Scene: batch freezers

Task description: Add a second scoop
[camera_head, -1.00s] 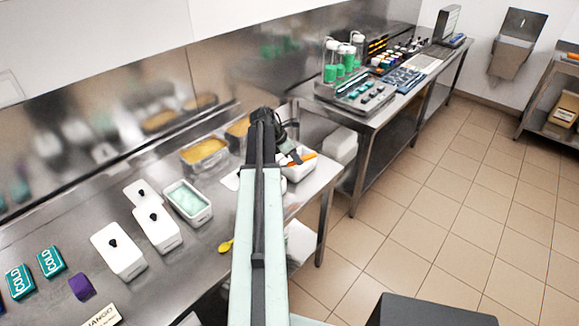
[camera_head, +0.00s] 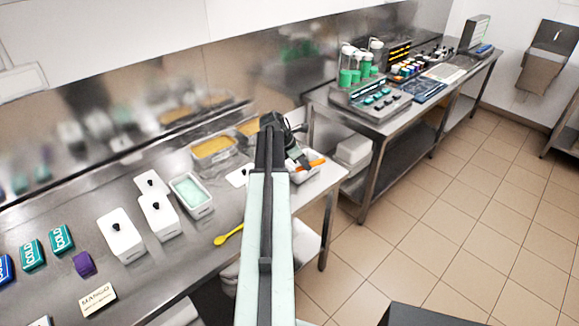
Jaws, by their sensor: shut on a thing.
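My arm reaches forward over the bench, and my gripper (camera_head: 303,162) is at its far end, over a white tub (camera_head: 308,173) near the bench's right end. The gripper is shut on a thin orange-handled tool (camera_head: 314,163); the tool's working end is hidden. An open white tub of pale mint ice cream (camera_head: 191,193) stands left of the arm. A yellow spoon (camera_head: 229,236) lies near the bench's front edge.
White lidded tubs (camera_head: 122,234) stand left of the mint tub. Teal cold packs (camera_head: 61,239), a purple block (camera_head: 83,263) and a mango card (camera_head: 98,299) lie further left. Another bench (camera_head: 380,123) with bottles and trays stands at the right. The tiled floor between is clear.

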